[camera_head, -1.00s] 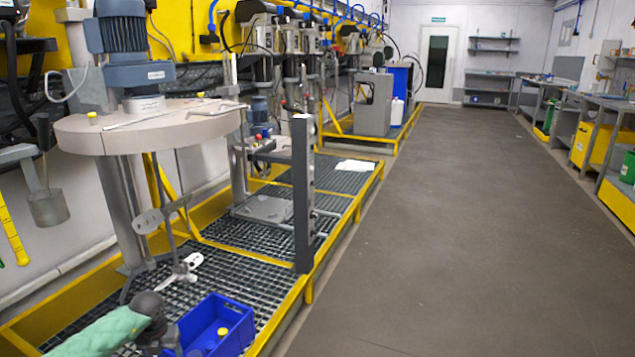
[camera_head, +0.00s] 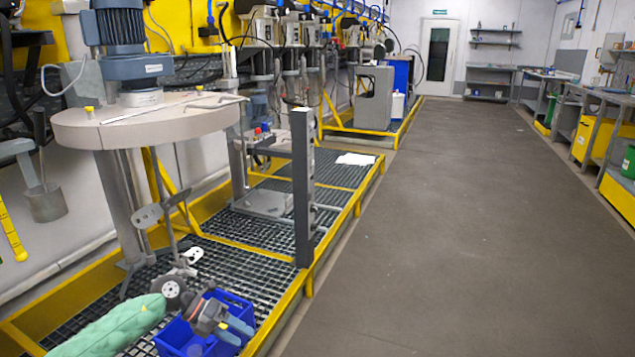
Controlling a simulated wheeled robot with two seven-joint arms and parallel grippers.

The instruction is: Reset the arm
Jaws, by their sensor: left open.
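My left arm, in a green sleeve, comes in from the lower left of the head view. My left gripper (camera_head: 236,331) is open, with its two fingers apart above the blue crate (camera_head: 243,303). The gripper and wrist hide part of the crate, and I see nothing between the fingers. My right arm and right gripper are not in view.
The drum agitator with its round grey lid (camera_head: 150,122) and blue motor (camera_head: 121,30) stands beyond my left arm. A dark upright post (camera_head: 303,188) rises from the yellow-edged grating (camera_head: 258,228). The grey floor (camera_head: 450,220) on the right is clear.

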